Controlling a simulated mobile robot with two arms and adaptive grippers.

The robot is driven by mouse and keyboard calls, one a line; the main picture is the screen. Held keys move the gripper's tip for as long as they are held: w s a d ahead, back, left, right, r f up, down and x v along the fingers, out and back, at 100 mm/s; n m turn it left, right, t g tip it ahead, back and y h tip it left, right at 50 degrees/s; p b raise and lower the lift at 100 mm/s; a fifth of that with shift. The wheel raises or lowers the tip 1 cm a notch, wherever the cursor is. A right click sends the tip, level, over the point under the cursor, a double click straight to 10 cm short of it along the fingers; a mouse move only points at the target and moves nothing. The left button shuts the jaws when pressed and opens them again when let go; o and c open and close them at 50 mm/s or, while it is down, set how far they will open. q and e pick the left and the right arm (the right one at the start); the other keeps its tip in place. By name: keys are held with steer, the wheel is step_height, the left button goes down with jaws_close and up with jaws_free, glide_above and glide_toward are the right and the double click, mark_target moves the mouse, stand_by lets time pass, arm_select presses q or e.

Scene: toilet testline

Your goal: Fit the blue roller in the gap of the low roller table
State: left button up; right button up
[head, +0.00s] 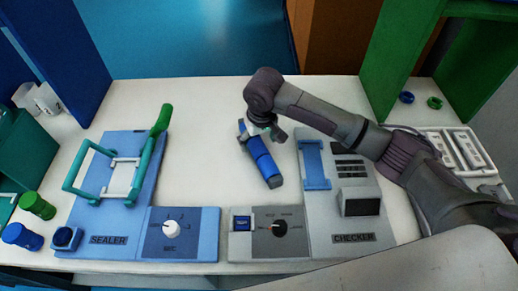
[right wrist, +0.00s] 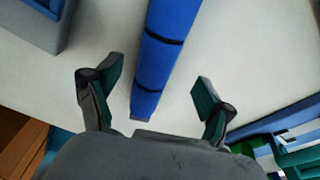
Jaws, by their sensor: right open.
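The blue roller (head: 262,160) lies at a slant on the white worktop, between the sealer and the checker. Dark bands cross it. My right gripper (head: 261,131) is over its far end. In the right wrist view the blue roller (right wrist: 163,45) runs between the two spread fingers of the gripper (right wrist: 160,85), with clear space on both sides, nearer the left finger. The gripper is open and holds nothing. I cannot make out a low roller table with a gap in these views. My left gripper is not in view.
The blue sealer (head: 180,230) with a teal frame stands left. The grey checker (head: 345,225), with a blue part (head: 315,163), stands close right of the roller. A green roll (head: 38,205) and a blue roll (head: 22,236) are at far left. The worktop's middle (head: 205,130) is clear.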

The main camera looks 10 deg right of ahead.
mark_target(259, 146)
steer(key=f, duration=0.5)
steer(key=shift+w+d+f+p, duration=0.15)
steer(key=shift+w+p, duration=0.15)
steer(key=shift+w, duration=0.1)
jaws_close()
